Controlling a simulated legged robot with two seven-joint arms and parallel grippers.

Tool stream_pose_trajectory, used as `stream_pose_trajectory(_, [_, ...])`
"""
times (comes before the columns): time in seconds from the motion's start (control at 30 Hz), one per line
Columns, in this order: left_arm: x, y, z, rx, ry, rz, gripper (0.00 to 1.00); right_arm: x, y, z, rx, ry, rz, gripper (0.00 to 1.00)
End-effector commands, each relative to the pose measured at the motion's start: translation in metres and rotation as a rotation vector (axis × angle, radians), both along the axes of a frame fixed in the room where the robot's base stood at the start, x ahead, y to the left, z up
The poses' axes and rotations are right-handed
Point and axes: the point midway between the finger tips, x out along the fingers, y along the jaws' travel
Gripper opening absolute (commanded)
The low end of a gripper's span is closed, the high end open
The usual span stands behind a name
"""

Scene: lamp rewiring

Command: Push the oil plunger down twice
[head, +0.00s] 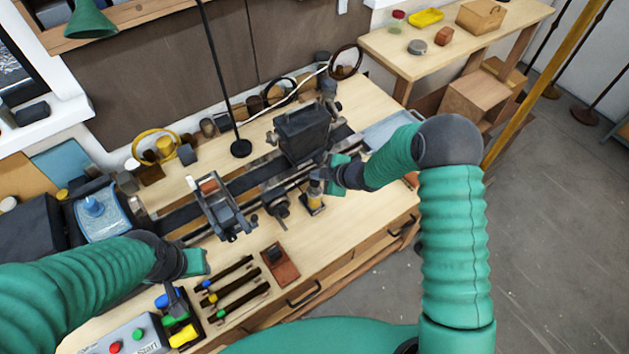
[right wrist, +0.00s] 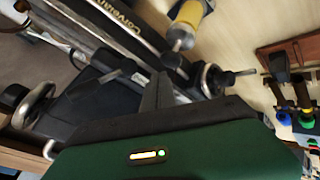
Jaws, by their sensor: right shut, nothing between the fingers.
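The oil bottle (head: 315,202), a small yellow container with a metal top, stands on the bench just in front of the lathe. In the right wrist view, the yellow bottle (right wrist: 190,16) shows at the top with its metal plunger tip (right wrist: 178,42) facing the gripper. My right gripper (head: 325,172) is shut and empty, close above and beside the bottle's top. Its dark fingers (right wrist: 158,92) show in the right wrist view, apart from the plunger in the picture. My left gripper (head: 175,300) is low at the left, over coloured parts; its jaws are unclear.
The lathe (head: 250,180) runs along the bench behind the bottle. A tool rack (head: 235,290), a reddish-brown block (head: 280,263) and a button box (head: 125,338) lie in front. Bare bench top (head: 365,215) lies right of the bottle.

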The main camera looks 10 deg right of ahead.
Motion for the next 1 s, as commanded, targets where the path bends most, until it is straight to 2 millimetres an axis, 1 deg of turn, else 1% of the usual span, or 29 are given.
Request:
stream_pose_trajectory(0.6, [0.0,0.0,0.0,0.0,0.0,0.0,0.36,0.0,0.0,0.0,0.0,0.0,0.0,0.0])
stream_pose_trajectory(0.83, [0.0,0.0,-0.0069,0.0,0.0,0.0,0.36,-0.001,0.0001,-0.0075,0.0,0.0,0.0,0.0])
stream_pose_trajectory(1.0, [0.0,0.0,-0.0063,0.0,0.0,0.0,0.36,-0.0012,0.0002,-0.0069,0.0,0.0,0.0,0.0])
